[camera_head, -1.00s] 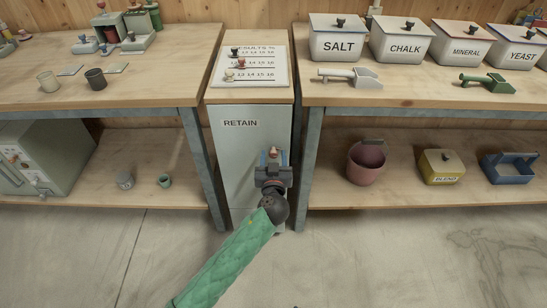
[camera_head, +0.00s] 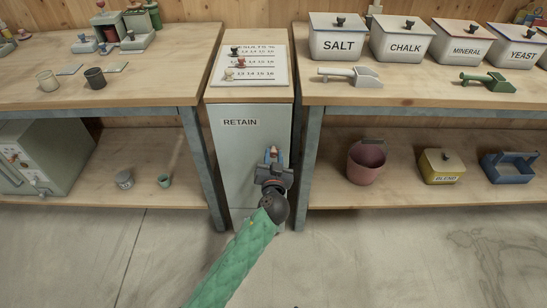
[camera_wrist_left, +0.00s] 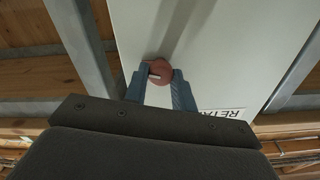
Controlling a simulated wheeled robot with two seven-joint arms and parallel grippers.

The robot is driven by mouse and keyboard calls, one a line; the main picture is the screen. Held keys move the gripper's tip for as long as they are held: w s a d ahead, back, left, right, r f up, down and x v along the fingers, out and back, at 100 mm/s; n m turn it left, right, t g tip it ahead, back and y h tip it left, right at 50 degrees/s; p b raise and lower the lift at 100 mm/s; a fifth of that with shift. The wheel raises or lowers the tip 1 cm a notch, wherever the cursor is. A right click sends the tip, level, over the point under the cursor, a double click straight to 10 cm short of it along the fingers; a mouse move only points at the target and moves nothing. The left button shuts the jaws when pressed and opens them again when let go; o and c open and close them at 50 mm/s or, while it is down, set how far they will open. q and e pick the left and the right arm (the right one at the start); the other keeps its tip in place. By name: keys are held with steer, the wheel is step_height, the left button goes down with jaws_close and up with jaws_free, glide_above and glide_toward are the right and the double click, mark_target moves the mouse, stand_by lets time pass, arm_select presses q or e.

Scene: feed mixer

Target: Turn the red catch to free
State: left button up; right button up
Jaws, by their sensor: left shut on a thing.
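The red catch (camera_head: 274,152) is a small round reddish knob on the front of the pale RETAIN cabinet (camera_head: 238,150). In the left wrist view the catch (camera_wrist_left: 159,71) shows as a reddish disc with a small pale bar or slot on it. My left gripper (camera_head: 273,158) is at the cabinet front, with its blue fingers (camera_wrist_left: 160,80) on either side of the catch, shut on it. The fingers and wrist hide part of the catch in the head view. My right gripper is in neither view.
Benches stand on both sides of the cabinet. A board with number rows (camera_head: 250,66) lies on its top. A pink bucket (camera_head: 366,162), a yellow BLEND box (camera_head: 441,166) and a blue tote (camera_head: 509,167) sit on the right lower shelf. The floor in front is open.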

arm_select(q)
steer(key=m+p, duration=0.1)
steer(key=m, duration=0.2)
steer(key=shift+r+m, duration=0.1)
steer(key=shift+m, duration=0.3)
steer(key=m+p, duration=0.2)
steer(key=m, duration=0.2)
steer(key=shift+m, duration=0.3)
steer(key=m+p, duration=0.2)
steer(key=m, duration=0.3)
steer(key=shift+d+m+p, duration=0.1)
steer(key=shift+m+p, duration=0.25)
steer(key=shift+m, duration=0.05)
steer(key=shift+f+m, duration=0.25)
steer(key=shift+m, duration=0.25)
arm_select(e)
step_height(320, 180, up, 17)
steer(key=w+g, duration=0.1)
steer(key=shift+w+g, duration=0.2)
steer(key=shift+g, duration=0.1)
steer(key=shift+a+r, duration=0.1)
arm_select(q)
steer(key=o, duration=1)
